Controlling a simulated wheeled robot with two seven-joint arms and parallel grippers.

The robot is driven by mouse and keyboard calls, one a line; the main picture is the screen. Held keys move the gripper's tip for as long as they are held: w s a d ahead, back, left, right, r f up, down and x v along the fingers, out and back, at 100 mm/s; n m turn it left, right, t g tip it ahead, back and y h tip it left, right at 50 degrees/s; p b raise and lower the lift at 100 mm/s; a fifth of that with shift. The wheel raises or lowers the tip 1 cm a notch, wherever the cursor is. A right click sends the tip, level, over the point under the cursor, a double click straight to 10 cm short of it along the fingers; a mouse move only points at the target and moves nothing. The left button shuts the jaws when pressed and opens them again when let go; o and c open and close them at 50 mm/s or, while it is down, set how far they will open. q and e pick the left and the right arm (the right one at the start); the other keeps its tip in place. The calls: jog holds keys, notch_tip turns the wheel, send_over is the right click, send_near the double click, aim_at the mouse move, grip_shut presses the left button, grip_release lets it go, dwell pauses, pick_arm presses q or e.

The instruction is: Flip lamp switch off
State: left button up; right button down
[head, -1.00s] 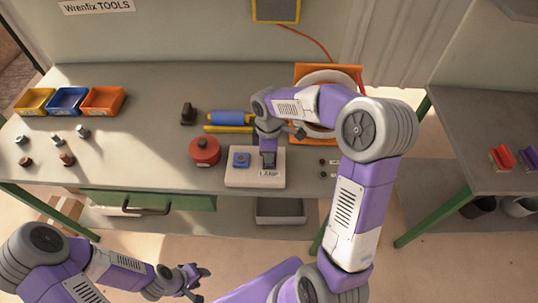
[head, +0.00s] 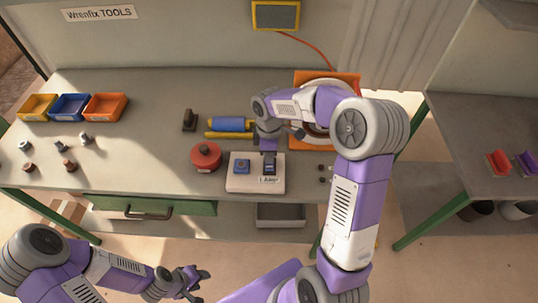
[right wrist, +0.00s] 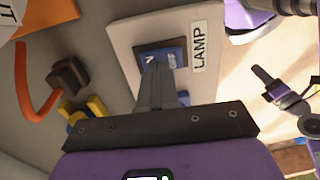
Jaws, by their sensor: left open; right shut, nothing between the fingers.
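The white lamp switch box (head: 240,184) sits near the front edge of the bench. It carries a blue switch (head: 242,166) at its left and a lamp rocker under my right gripper (head: 269,158). In the right wrist view the rocker (right wrist: 172,52) is blue in a dark frame, beside the LAMP label (right wrist: 199,46). My right gripper's shut fingers (right wrist: 158,72) point at the rocker and overlap part of it. I cannot tell whether they touch it. My left gripper (head: 200,280) is open and empty, low in front of the bench.
A red round object (head: 206,158) stands just left of the box. Behind are a blue cylinder (head: 228,124) and an orange-framed reel (head: 345,82). Coloured bins (head: 105,106) and several small fasteners lie at the left.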

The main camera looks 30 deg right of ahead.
notch_tip(320, 180, up, 3)
jog(key=shift+r+p, duration=0.1)
jog(key=shift+p, duration=1)
pick_arm(q)
notch_tip(320, 180, up, 5)
jog(key=shift+f+p, duration=0.15)
jog(key=shift+p, duration=0.7)
pick_arm(e)
notch_tip(320, 180, up, 10)
jog(key=shift+w, duration=0.3)
pick_arm(q)
jog(key=shift+f, duration=0.1)
pick_arm(e)
jog(key=shift+d+f, duration=0.1)
jog(key=shift+f, duration=0.1)
pick_arm(q)
notch_tip(320, 180, down, 4)
jog(key=b, duration=0.4)
jog(key=shift+a, duration=0.15)
pick_arm(e)
jog(key=shift+r+g, duration=0.1)
jog(key=shift+g, duration=0.3)
pick_arm(q)
jog(key=shift+r, duration=0.2)
